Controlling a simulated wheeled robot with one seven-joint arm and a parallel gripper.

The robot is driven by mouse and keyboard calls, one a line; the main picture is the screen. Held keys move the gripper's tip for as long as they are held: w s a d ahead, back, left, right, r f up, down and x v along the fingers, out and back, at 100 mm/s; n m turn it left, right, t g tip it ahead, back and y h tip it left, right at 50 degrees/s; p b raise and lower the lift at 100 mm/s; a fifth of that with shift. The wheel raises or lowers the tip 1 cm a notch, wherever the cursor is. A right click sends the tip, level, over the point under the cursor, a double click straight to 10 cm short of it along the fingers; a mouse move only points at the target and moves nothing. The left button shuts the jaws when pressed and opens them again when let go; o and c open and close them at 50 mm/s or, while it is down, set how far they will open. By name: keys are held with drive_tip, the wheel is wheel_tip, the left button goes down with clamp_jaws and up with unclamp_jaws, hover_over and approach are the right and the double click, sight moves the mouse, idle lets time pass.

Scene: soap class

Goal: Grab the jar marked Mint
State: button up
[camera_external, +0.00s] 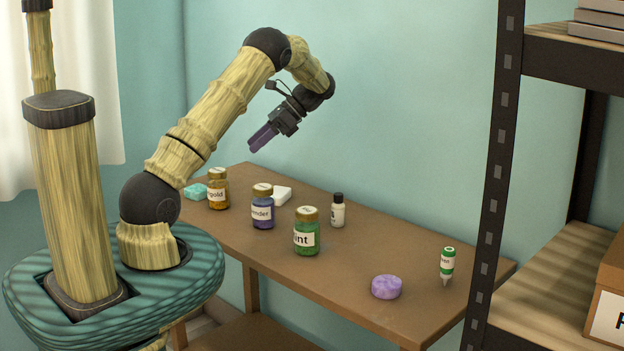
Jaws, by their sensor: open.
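The Mint jar (307,237) is green with a gold lid and a white label, of which "int" shows. It stands upright near the front middle of the wooden table (330,278). A purple jar (263,212), its label partly reading "ender", stands to its left. An amber jar (218,190), its label partly reading "gold", stands further left. My gripper (258,142), with purple fingers, is open and empty in the air. It is above the table's back left part, up and to the left of the Mint jar, and touches nothing.
A small white bottle with a black cap (338,212) stands behind the Mint jar. A purple round soap (386,287) and a green-and-white bottle (447,265) are at right.

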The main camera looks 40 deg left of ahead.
sight(308, 225)
drive_tip(key=s+d+f+n+t+h+p, duration=0.1)
drive_tip(key=s+d+n+h, duration=0.2)
drive_tip(key=s+n+h, duration=0.35)
drive_tip(key=s+d+f+n+h+p, duration=0.1)
drive_tip(key=s+d+n+h, duration=0.2)
drive_tip(key=s+n+h, duration=0.35)
drive_tip(key=s+d+r+n+t+h+p, duration=0.1)
drive_tip(key=s+d+r+n+t+h, duration=0.3)
drive_tip(key=n+t, duration=0.65)
drive_tip(key=w+d+r+n+t+h+p, duration=0.1)
drive_tip(key=r+n+t+h, duration=0.1)
drive_tip(key=r+n+t, duration=0.6)
wheel_tip(308, 225, down, 20)
drive_tip(key=n, duration=0.2)
drive_tip(key=shift+r+t, duration=0.2)
drive_tip(key=shift+t, duration=0.15)
drive_tip(key=shift+d, duration=0.1)
drive_tip(key=p+x, duration=0.2)
drive_tip(key=x, duration=1)
drive_tip(key=shift+w, duration=0.1)
